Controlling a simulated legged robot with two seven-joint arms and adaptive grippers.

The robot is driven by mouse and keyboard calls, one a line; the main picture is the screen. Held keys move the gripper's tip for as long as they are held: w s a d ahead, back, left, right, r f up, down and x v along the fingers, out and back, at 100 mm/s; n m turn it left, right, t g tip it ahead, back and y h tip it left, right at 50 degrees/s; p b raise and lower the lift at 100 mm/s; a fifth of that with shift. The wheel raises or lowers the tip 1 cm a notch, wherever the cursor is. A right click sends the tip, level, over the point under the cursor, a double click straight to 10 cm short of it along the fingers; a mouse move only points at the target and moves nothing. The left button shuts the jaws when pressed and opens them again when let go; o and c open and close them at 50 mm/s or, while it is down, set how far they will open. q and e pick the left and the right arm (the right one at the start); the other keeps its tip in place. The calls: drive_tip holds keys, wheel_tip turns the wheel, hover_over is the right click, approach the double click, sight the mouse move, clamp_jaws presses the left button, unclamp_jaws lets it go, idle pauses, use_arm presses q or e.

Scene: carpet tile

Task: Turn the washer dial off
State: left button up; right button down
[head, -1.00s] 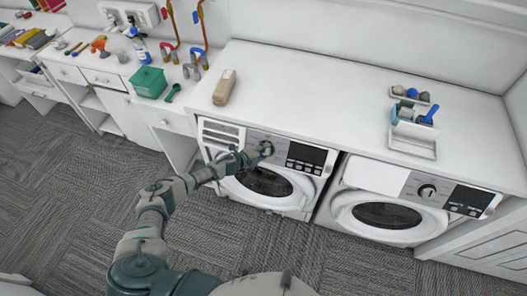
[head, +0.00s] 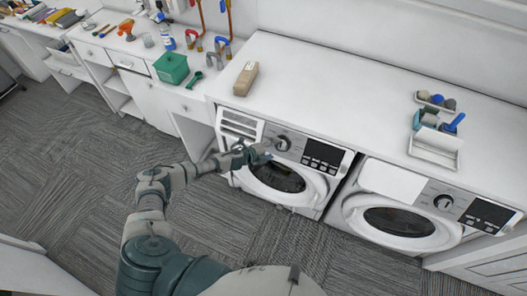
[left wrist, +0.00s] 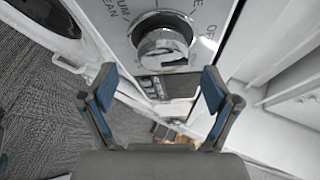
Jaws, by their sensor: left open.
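The left washer's dial (head: 282,143) is a round knob on the control panel, left of a dark display (head: 322,155). In the left wrist view the silver dial (left wrist: 163,47) sits just beyond the fingertips, with "OFF" lettering to its right and other lettering to its left. My left gripper (head: 262,154) is in front of the left washer (head: 310,187), below and left of the dial. In the left wrist view the left gripper (left wrist: 157,84) is open and empty, its blue-padded fingers apart and not touching the dial. My right gripper is not in view.
A second washer (head: 400,220) with its own dial (head: 443,202) stands to the right. Carpet in front is clear.

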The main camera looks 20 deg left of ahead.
use_arm(q)
drive_tip(key=v, duration=0.7)
drive_tip(key=shift+s+a, duration=0.25)
drive_tip(key=s+a+f+n+y+b, duration=0.15)
drive_tip(key=f+n, duration=0.25)
drive_tip(key=f, duration=0.7)
drive_tip(key=s+a+f+n+y+b, duration=0.1)
drive_tip(key=s+f+n+y+b, duration=0.3)
drive_tip(key=f, duration=0.7)
drive_tip(key=s+a+f+n+g, duration=0.1)
drive_tip(key=s+f+n+g, duration=0.1)
drive_tip(key=s+f+n, duration=0.55)
drive_tip(key=s+d+f+n+g, duration=0.1)
drive_tip(key=s+f+n+g, duration=0.1)
drive_tip(key=s+f, duration=0.5)
drive_tip(key=s+d+f+n+g+y+b, duration=0.1)
drive_tip(key=s+f, duration=0.7)
drive_tip(key=s, duration=1.1)
drive_tip(key=s+d+f+n+g+b, duration=0.1)
drive_tip(key=s+f+g, duration=0.3)
drive_tip(key=s, duration=1)
wheel_tip(320, 180, down, 3)
drive_tip(key=shift+d+f+n+g, duration=0.15)
drive_tip(key=shift+d+n+g, duration=0.25)
drive_tip(key=shift+d+n, duration=0.35)
